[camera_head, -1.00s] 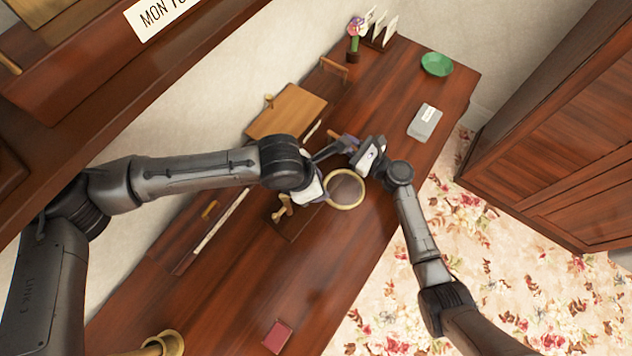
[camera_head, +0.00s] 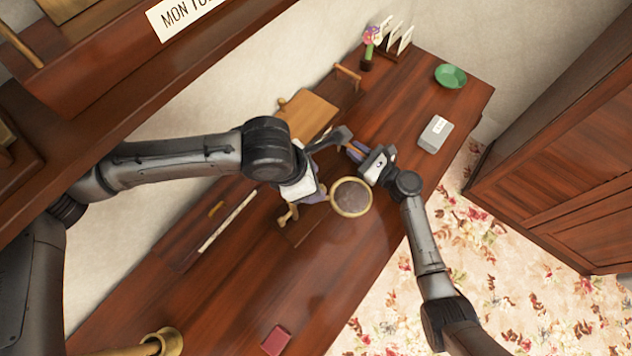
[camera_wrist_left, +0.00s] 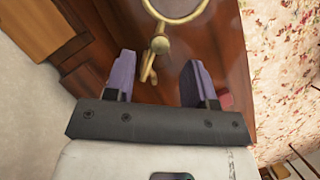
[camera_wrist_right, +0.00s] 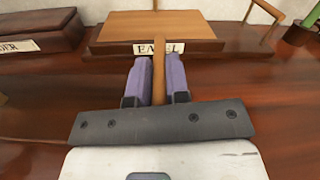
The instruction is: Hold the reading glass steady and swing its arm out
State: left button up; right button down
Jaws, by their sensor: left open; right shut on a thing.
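The reading glass (camera_head: 351,197) is a round lens in a brass ring, beside my left gripper in the head view. In the left wrist view its ring (camera_wrist_left: 181,18) is cut off at the top, with a brass knob and bracket below it. My left gripper (camera_wrist_left: 155,78) is open, its purple fingers apart on either side of the brass bracket, which is not clamped. My right gripper (camera_wrist_right: 158,80) is shut on a thin wooden stick (camera_wrist_right: 158,68). The stick runs up in front of a wooden board on a labelled base; its far end is hard to make out.
The wooden board (camera_head: 308,113) stands at the table's back edge. A green bowl (camera_head: 451,76), grey box (camera_head: 436,132) and flower holder (camera_head: 369,50) are at the far end. A red book (camera_head: 276,340) lies near the front. The table's lower middle is clear.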

pick_arm(q)
jog(key=shift+r, duration=0.15)
jog(key=shift+w+n, duration=0.2)
jog(key=shift+n, duration=0.1)
jog(key=c, duration=0.3)
jog(key=w+n, duration=0.1)
jog(key=n, duration=0.1)
jog(key=w+n, duration=0.2)
jog(key=n, duration=0.1)
jog(key=w+n+y, duration=0.1)
jog(key=w+n, duration=0.1)
jog(key=shift+d+r, duration=0.35)
jog(key=shift+r, duration=0.05)
jog(key=c, duration=0.6)
jog(key=w+n, duration=0.1)
jog(key=n, duration=0.1)
jog(key=w+n+g, duration=0.1)
jog(key=n, duration=0.2)
jog(key=w+n, duration=0.1)
jog(key=n, duration=0.2)
jog(key=shift+w+r+g, duration=0.25)
jog(key=shift+w+g, duration=0.05)
grip_shut()
jog(key=s+d+f+n+g, duration=0.2)
jog(key=s+d+f+n, duration=0.1)
jog(key=f+n, duration=0.6)
jog(key=shift+d+f+y, duration=0.3)
jog(key=shift+d, duration=0.35)
